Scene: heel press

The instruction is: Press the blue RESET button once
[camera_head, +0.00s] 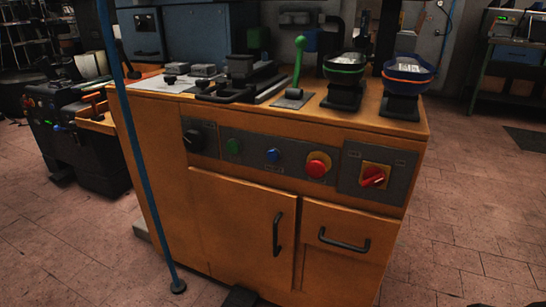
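The blue RESET button (273,155) is a small round button on the dark control panel (253,149) on the front of the orange machine cabinet (240,215). A green button (233,146) sits to its left. A large red mushroom button (317,165) on a yellow surround sits to its right. The label lettering is too small to read. Nothing covers the blue button.
A black knob (194,140) and a red rotary switch (373,177) flank the buttons. A green-knobbed lever (299,62) and two heel-shaped holders stand on top. A blue pole (138,150) rises at the cabinet's left. The tiled floor (470,215) is clear at right.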

